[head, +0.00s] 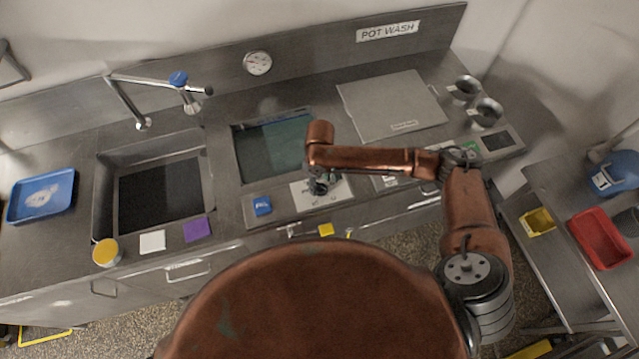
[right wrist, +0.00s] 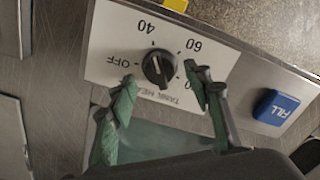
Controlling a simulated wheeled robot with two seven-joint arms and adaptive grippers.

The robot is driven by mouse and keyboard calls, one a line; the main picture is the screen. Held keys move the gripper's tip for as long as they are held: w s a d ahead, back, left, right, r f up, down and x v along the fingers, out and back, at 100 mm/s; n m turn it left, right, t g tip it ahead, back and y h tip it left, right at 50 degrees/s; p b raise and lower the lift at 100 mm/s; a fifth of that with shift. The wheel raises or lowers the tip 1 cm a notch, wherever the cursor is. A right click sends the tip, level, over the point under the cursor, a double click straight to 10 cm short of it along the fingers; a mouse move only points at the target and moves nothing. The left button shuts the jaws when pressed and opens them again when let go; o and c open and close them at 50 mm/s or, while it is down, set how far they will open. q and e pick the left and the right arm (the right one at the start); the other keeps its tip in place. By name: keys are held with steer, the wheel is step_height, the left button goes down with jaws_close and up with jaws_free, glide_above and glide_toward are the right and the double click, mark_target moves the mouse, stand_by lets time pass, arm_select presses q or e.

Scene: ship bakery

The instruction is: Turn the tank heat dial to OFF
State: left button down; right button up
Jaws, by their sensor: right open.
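The tank heat dial (right wrist: 158,68) is a round black knob on a white plate (right wrist: 110,45), which appears upside down in the right wrist view. OFF is printed to the knob's left, 40 above and 60 at upper right; another number is partly hidden by a finger. The knob's ridge runs roughly up and down in this view; which end points is hard to tell. In the head view the plate (head: 333,196) is on the counter's front strip, with my right gripper (head: 321,184) over it. My right gripper (right wrist: 160,80) is open, its green-padded fingers on either side of the knob. Contact cannot be seen.
A blue FILL button (right wrist: 277,107) is beside the plate, also in the head view (head: 262,205). The water tank (head: 270,148) lies behind. A sink (head: 103,195), a blue tray (head: 40,196) and a yellow-topped tub (head: 107,252) are at left. A grey lid (head: 390,103) lies behind my arm.

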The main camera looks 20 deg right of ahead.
steer(key=shift+f, duration=0.65)
steer(key=c, duration=1.1)
